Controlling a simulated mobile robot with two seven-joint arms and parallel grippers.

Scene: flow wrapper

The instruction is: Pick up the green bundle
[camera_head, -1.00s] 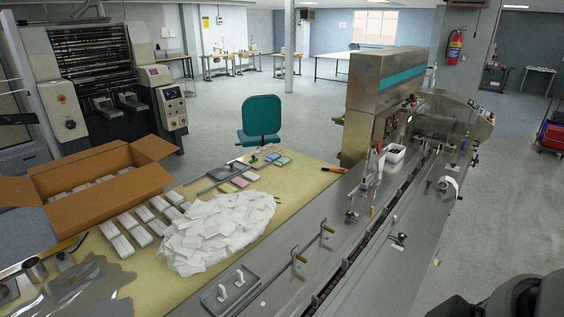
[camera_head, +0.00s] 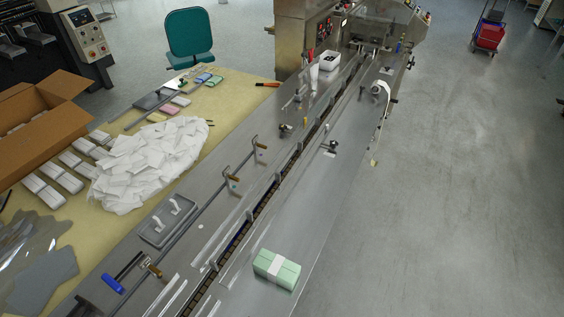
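The green bundle (camera_head: 277,269) lies on the steel bed of the wrapping machine, near the bottom middle of the head view. It is a pale green block with a white band around its middle. It lies to the right of the long dark conveyor slot, near the bed's right edge. Nothing touches it from above. Neither of my grippers shows in the head view, so I cannot see their state.
The steel machine bed (camera_head: 312,190) runs away to the upper right. Open floor (camera_head: 470,200) lies right of the machine.

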